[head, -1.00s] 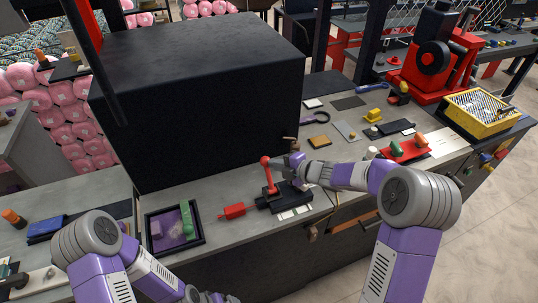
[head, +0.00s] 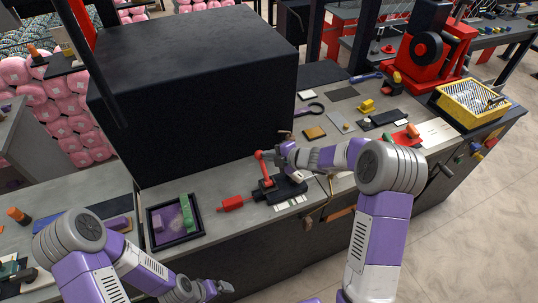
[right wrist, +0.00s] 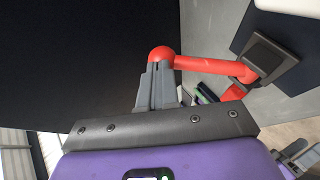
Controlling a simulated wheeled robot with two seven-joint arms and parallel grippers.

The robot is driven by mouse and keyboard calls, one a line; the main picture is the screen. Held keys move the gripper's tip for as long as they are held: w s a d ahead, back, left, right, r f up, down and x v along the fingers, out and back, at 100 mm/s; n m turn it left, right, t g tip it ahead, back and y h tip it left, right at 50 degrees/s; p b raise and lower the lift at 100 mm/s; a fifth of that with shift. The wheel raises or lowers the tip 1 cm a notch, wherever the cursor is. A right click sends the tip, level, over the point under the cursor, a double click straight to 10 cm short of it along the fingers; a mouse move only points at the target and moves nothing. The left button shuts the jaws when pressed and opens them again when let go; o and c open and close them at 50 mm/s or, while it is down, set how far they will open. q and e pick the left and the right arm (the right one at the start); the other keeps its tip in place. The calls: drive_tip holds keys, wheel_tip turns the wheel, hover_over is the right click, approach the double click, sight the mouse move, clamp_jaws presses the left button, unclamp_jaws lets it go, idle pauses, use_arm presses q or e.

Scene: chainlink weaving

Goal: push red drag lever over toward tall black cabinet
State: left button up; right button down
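The red drag lever (head: 264,170) stands on a black base on the workbench, its round knob leaning up and slightly left, toward the cabinet. The tall black cabinet (head: 200,95) stands behind and left of it. My right gripper (head: 280,158) is at the right side of the knob. In the right wrist view, the right gripper's grey fingers (right wrist: 158,85) are together, with the red lever knob (right wrist: 162,54) at their tips; they do not appear to straddle it. The cabinet's dark face (right wrist: 80,60) fills the left there. My left gripper (head: 208,290) is low at the front, its fingers unclear.
A black-rimmed tray (head: 151,226) with purple and green pieces lies left of the lever. A yellow basket (head: 470,102) and a red machine (head: 425,55) stand at the far right.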

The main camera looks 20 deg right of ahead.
drive_tip(key=shift+r, duration=0.1)
drive_tip(key=r+p+v, duration=0.1)
drive_tip(key=p+v, duration=0.1)
drive_tip(key=v, duration=1.1)
drive_tip(key=shift+d+p, duration=0.2)
drive_tip(key=shift+p, duration=0.15)
